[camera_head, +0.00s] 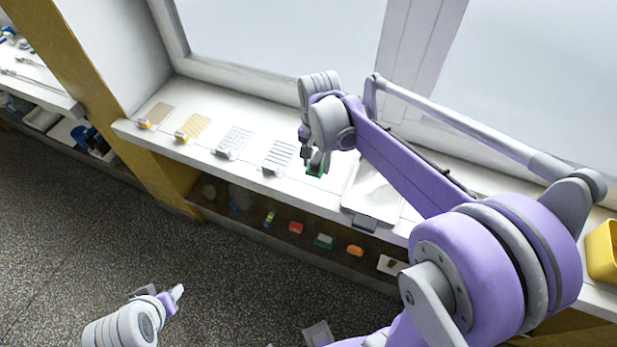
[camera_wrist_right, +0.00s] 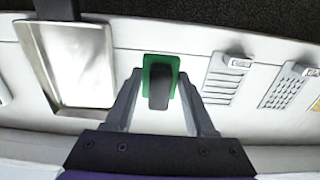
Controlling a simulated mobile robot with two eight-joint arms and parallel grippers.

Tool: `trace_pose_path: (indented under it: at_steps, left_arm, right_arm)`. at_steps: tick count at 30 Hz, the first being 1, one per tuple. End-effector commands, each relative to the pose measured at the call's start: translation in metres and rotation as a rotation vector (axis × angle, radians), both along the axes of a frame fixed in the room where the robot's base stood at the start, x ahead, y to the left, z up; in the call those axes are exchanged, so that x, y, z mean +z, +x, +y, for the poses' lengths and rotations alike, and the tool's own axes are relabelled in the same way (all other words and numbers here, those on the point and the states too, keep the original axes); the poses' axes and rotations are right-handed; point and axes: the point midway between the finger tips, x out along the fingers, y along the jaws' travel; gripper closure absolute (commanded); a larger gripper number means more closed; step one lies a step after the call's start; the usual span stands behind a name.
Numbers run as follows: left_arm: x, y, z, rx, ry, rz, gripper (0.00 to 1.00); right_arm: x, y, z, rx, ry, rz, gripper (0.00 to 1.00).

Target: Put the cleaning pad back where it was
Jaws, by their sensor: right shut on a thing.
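The cleaning pad, green with a dark grey grip (camera_wrist_right: 159,88), is between the fingers of my right gripper (camera_wrist_right: 160,98), which is shut on it. In the head view the pad's green part (camera_head: 316,170) shows just below my right gripper (camera_head: 313,158), at the white counter between the slotted plate and the metal tray. I cannot tell whether the pad touches the counter. My left gripper (camera_head: 174,297) is low at the left of the head view, away from the counter; its finger gap is unclear.
A shallow metal tray (camera_head: 375,188) lies right of the pad. Slotted (camera_head: 279,156), perforated (camera_head: 235,140), yellow-striped (camera_head: 193,127) and brown (camera_head: 158,113) plates lie to the left. Several small coloured items, including a red one (camera_head: 295,227), sit on the lower shelf. A yellow bin (camera_head: 603,252) stands far right.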

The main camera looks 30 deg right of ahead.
Motion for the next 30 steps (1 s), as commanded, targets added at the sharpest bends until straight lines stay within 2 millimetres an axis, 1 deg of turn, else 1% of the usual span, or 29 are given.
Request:
trace_pose_path:
  at_steps: [1, 3, 8, 12, 15, 18, 24, 28, 29, 30]
  left_arm:
    - [-0.002, -0.001, 0.000, 0.000, 0.000, 0.001, 0.50]
    - [-0.003, -0.001, 0.000, 0.000, 0.000, 0.002, 0.50]
    - [-0.004, -0.001, 0.000, 0.000, 0.000, 0.002, 0.50]
    - [-0.006, -0.002, 0.000, 0.000, 0.000, 0.004, 0.50]
    - [-0.007, -0.002, 0.000, 0.000, 0.000, 0.004, 0.50]
    - [-0.007, -0.002, 0.000, 0.000, 0.000, 0.004, 0.50]
    - [-0.007, -0.002, 0.000, 0.000, 0.000, 0.004, 0.50]
    - [-0.011, -0.004, 0.000, 0.000, 0.000, 0.007, 0.50]
    - [-0.010, -0.004, 0.000, 0.000, 0.000, 0.007, 0.50]
    - [-0.010, -0.003, 0.000, 0.000, 0.000, 0.006, 0.50]
  right_arm:
    - [-0.011, 0.000, 0.000, 0.000, 0.000, 0.000, 1.00]
    - [-0.021, 0.000, 0.000, 0.001, 0.000, 0.000, 1.00]
    - [-0.035, 0.000, 0.000, 0.001, 0.000, 0.000, 1.00]
    - [-0.057, 0.001, 0.000, 0.001, 0.000, 0.000, 1.00]
    - [-0.068, 0.000, 0.000, 0.001, 0.000, 0.000, 1.00]
    - [-0.072, 0.000, 0.000, 0.001, 0.000, 0.000, 1.00]
    - [-0.071, 0.000, 0.000, 0.001, 0.000, 0.000, 1.00]
    - [-0.076, 0.000, 0.000, 0.001, 0.000, 0.001, 1.00]
    - [-0.075, 0.000, 0.000, 0.001, 0.000, 0.000, 0.41]
    - [-0.074, 0.000, 0.000, 0.001, 0.000, 0.000, 0.34]
